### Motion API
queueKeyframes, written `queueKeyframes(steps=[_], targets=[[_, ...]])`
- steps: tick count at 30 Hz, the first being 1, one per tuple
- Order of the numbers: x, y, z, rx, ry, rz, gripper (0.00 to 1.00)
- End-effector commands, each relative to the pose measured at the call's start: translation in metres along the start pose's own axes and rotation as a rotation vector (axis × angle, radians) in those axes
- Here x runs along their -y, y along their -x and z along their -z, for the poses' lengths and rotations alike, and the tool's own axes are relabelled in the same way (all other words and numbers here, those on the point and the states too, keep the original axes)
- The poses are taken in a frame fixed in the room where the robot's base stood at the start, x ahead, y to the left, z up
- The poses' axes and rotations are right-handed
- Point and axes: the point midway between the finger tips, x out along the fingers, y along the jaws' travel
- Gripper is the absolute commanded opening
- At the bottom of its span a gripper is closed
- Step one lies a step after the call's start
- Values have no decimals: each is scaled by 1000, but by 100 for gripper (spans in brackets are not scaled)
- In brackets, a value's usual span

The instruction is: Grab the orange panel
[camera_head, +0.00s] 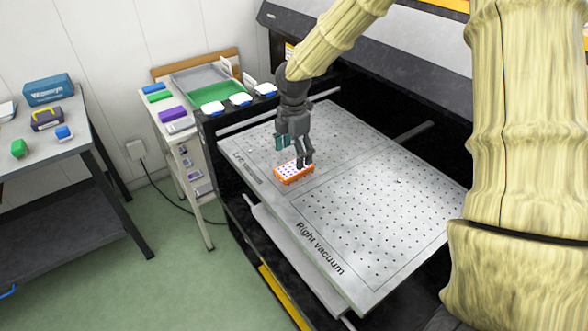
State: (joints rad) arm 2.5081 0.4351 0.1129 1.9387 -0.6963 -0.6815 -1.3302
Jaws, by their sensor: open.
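The orange panel (294,173) is a small flat block with an orange rim and a pale, dotted top. It lies on the left part of the grey perforated vacuum bed (372,214), near the "Left vacuum" lettering. My gripper (303,160) is dark and points down just above the panel's far right side. Its fingers are apart and hide a little of the panel's back edge. I cannot tell whether a fingertip touches the panel.
A shelf unit at left holds a green tray (211,92) and a purple box (172,114). A table (75,141) farther left carries a blue box (48,90) and small blocks. The bed's right half is clear. The dark machine (415,48) stands behind.

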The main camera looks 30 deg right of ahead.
Motion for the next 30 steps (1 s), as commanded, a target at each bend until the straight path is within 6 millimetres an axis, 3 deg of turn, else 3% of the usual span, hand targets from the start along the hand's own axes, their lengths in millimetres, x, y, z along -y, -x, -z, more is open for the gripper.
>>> queueKeyframes(steps=[10, 21, 23, 30], targets=[[4, -39, -1, 1, -1, 3, 79], [3, -47, -1, 1, -1, 0, 79], [3, -47, -1, 1, -1, 0, 71], [3, -47, -1, 1, -1, 0, 29]])
